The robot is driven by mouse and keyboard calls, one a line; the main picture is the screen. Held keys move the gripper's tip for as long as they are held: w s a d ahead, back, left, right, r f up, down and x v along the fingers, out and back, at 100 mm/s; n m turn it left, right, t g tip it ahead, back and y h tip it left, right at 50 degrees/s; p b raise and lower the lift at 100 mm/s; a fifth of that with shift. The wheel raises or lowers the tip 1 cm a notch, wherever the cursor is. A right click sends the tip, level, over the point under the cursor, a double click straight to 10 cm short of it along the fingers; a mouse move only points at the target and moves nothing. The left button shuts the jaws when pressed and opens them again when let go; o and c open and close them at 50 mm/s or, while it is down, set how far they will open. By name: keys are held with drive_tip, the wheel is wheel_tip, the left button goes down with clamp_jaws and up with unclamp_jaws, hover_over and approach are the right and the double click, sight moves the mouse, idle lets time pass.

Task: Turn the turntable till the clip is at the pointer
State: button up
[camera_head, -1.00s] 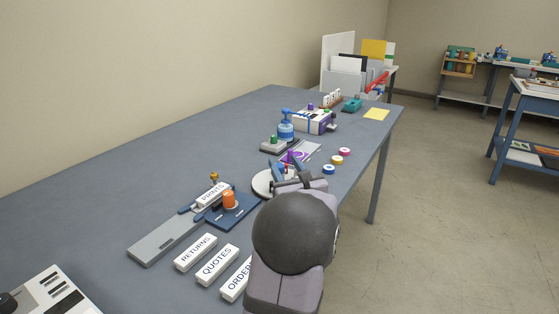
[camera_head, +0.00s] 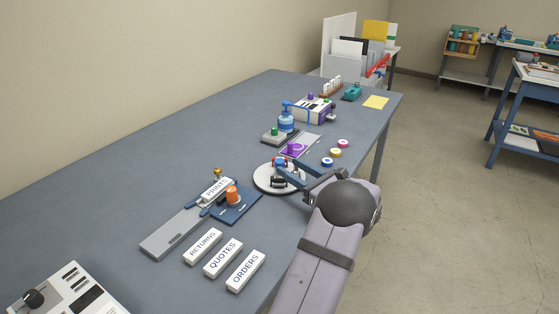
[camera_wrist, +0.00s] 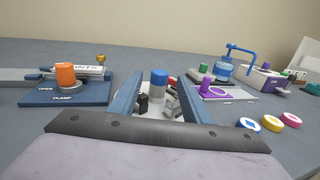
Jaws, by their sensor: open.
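The turntable (camera_head: 262,186) is a round white disc near the right edge of the table, partly hidden by my gripper. A blue-topped post (camera_wrist: 159,77) with a grey lower part stands on it. A small black piece (camera_wrist: 143,104), which looks like the clip, sits left of the post in the wrist view. I cannot make out the pointer for certain. My gripper (camera_head: 286,172) is open over the turntable. In the wrist view its two blue fingers (camera_wrist: 160,88) stand apart, one on each side of the post, with nothing clamped between them.
A blue clamp board with an orange knob (camera_head: 232,194) lies to the left. Labelled white blocks (camera_head: 222,258) lie in front of it. A purple-knobbed plate (camera_head: 301,147) and coloured discs (camera_head: 336,153) lie beyond the turntable. The table's right edge is close by.

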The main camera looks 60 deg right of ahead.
sight(283, 163)
drive_tip(key=shift+p+x, duration=0.45)
drive_tip(key=shift+x, duration=2.6)
clamp_jaws()
